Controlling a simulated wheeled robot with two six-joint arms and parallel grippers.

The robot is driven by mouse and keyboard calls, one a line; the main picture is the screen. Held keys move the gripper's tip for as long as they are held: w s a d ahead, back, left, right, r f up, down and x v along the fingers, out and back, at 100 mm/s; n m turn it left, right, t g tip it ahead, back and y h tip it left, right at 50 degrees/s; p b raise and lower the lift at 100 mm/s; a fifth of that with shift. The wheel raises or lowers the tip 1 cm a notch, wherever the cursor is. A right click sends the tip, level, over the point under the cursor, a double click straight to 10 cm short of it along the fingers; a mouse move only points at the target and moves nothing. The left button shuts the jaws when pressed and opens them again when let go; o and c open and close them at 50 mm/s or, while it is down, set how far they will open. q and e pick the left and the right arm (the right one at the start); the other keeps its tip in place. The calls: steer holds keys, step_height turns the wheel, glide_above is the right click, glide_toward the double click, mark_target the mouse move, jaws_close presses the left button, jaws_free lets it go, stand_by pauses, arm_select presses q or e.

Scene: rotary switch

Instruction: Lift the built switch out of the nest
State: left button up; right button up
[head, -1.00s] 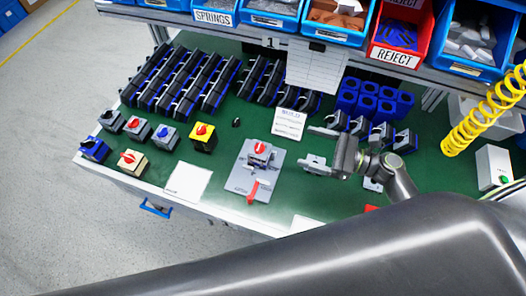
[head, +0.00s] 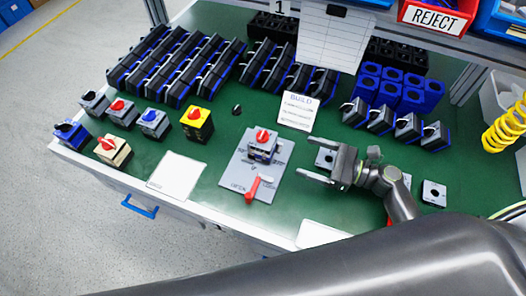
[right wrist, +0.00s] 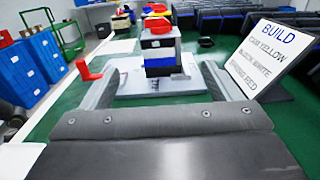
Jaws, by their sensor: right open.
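The built switch (head: 264,143), with a red knob, grey top and blue lower part, stands upright in the nest, a grey plate (head: 236,172). A red lever (head: 254,189) lies at the plate's front, near the printed word OPEN. My right gripper (head: 309,159) is open and empty, right of the switch, its fingers pointing towards it. In the right wrist view the switch (right wrist: 159,64) stands beyond and between the two fingers (right wrist: 160,85), not touched by either. The red lever (right wrist: 88,70) shows left of it. My left gripper is not in view.
A build card (head: 298,110) stands behind the nest, and close on the right in the wrist view (right wrist: 268,58). Several finished switches, one yellow (head: 196,124), stand at left. A white card (head: 177,176) lies left of the nest. Grey square parts (head: 433,193) lie at right.

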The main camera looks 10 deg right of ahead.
mark_target(274, 145)
steer(key=x, duration=1)
steer(key=shift+w+a, duration=0.15)
steer(key=shift+a, duration=0.05)
steer(key=x, duration=0.5)
steer(key=shift+w+r+b, duration=0.1)
steer(key=shift+w+b, duration=0.1)
steer(key=shift+b, duration=0.2)
steer(key=c, duration=1.1)
